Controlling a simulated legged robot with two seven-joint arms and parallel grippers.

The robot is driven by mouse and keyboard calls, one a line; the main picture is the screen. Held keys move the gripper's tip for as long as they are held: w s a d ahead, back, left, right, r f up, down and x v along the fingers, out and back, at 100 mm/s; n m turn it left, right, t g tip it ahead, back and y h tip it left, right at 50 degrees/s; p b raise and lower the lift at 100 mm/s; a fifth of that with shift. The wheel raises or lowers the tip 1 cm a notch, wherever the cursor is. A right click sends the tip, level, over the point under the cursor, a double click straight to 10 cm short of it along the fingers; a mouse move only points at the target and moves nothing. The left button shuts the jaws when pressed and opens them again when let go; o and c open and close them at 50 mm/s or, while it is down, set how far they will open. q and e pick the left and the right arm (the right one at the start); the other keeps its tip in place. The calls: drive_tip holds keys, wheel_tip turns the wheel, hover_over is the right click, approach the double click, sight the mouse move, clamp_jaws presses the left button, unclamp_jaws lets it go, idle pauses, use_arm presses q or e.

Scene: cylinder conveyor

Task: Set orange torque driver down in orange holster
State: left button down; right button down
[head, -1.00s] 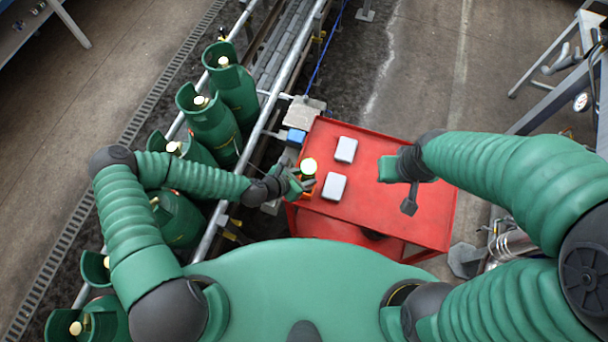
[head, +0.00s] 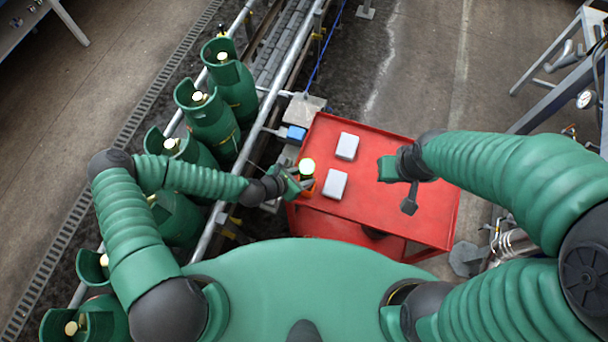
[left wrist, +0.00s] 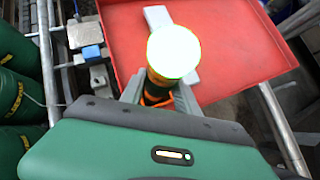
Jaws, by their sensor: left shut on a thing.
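The torque driver (head: 307,166) stands about upright at the left edge of the red cart top, its glowing round end facing up. In the left wrist view the glowing end (left wrist: 173,50) hides much of its dark and orange body. My left gripper (head: 292,186) is shut on the driver, with its fingers (left wrist: 158,92) on either side of the body. Orange, apparently the holster (left wrist: 163,104), shows low around the driver; how deep the driver sits in it is hidden. My right gripper (head: 388,169) hovers over the cart's right part, its finger opening unclear.
Two pale grey boxes (head: 347,146) (head: 334,185) lie on the red cart (head: 420,215) right of the driver. A conveyor rail (head: 266,105) and several green cylinders (head: 212,125) stand to the left.

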use_arm(q)
drive_tip(key=shift+f, duration=0.15)
drive_tip(key=c, duration=0.8)
unclamp_jaws()
